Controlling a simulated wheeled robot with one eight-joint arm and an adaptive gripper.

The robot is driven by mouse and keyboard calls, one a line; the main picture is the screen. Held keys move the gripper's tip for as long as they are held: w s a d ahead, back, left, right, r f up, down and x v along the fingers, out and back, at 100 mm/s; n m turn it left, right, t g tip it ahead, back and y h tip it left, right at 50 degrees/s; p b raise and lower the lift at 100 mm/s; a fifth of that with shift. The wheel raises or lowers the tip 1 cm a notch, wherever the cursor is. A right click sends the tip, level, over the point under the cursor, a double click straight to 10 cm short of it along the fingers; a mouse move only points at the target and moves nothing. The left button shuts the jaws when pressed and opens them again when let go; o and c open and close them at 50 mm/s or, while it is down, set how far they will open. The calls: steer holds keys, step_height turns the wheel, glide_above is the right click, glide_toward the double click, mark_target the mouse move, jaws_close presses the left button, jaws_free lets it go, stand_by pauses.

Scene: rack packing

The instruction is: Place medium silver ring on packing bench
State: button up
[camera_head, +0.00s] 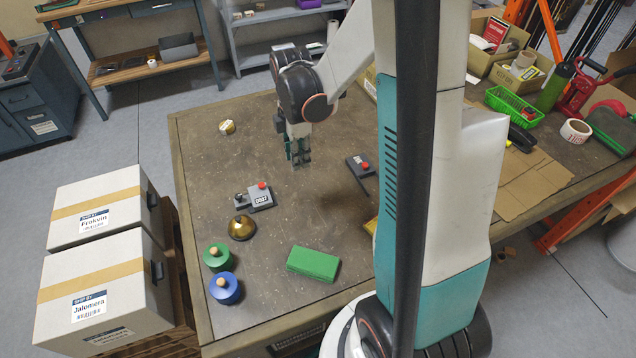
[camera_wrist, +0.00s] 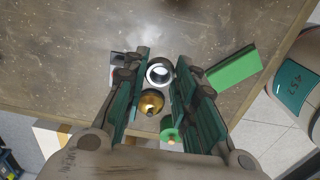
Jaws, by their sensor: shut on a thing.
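The silver ring (camera_wrist: 160,72) shows between the fingers of my gripper (camera_wrist: 163,62) in the wrist view, with its round opening toward the camera. My gripper is shut on it. In the head view my gripper (camera_head: 299,158) points down over the far middle of the brown bench (camera_head: 210,165). The ring cannot be made out there, and its exact height above the bench top is unclear. The bench top (camera_wrist: 75,60) fills much of the wrist view, with a pale glare beyond the fingertips.
On the bench are a grey device (camera_head: 259,198) with a red knob, another dark device (camera_head: 360,166), a brass dome (camera_head: 242,228), green (camera_head: 217,258) and blue (camera_head: 224,288) knobbed pots, a green box (camera_head: 313,263) and a small gold-white item (camera_head: 227,127). The bench's far left is mostly clear.

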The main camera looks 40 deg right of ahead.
mark_target(301, 205)
step_height(301, 205, down, 18)
steer(key=b, duration=0.5)
steer(key=shift+f+b, duration=0.25)
steer(key=shift+b, duration=0.05)
steer(key=shift+f, duration=0.2)
steer(key=o, duration=0.9)
steer(key=shift+r, duration=0.1)
steer(key=shift+c, duration=0.2)
step_height(301, 205, up, 12)
steer(key=p, duration=0.4)
steer(key=shift+r, duration=0.15)
